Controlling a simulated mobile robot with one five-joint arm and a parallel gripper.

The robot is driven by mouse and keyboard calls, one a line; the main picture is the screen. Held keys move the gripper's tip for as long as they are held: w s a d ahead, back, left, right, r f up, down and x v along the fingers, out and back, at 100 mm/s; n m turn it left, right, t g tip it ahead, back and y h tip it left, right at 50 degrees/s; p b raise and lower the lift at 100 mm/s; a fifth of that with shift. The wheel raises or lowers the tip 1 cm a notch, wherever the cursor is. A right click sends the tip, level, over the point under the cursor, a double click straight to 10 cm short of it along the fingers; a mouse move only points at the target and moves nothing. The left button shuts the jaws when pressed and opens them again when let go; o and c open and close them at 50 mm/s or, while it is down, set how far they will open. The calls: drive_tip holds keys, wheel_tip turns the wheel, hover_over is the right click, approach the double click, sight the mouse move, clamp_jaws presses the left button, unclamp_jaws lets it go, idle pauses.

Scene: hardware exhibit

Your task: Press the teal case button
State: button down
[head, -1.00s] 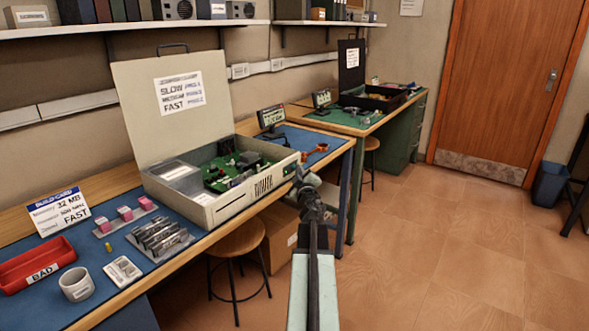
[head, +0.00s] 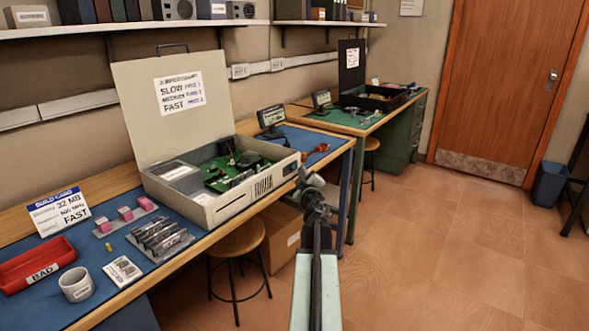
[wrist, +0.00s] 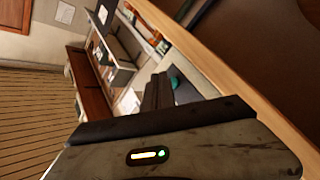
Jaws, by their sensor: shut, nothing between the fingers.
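The beige computer case (head: 225,205) stands with its lid up on the blue-matted bench in the head view. Its front faces me, with vents toward the right. My gripper (head: 303,173) is shut and empty near the case's front right corner; any gap to the case is hard to judge. In the wrist view my closed dark fingers (wrist: 162,82) point at a pale surface. A teal patch (wrist: 182,84), likely the teal button, shows just beside and beyond the fingertips, partly hidden by them.
On the near bench are a red bin (head: 38,266), a white mug (head: 76,284), a build card (head: 60,212) and a tray of grey modules (head: 160,240). A stool (head: 236,240) stands below. A second bench (head: 350,121) is behind.

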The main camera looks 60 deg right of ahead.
drive_tip(key=s, duration=0.5)
idle(0.5)
idle(0.7)
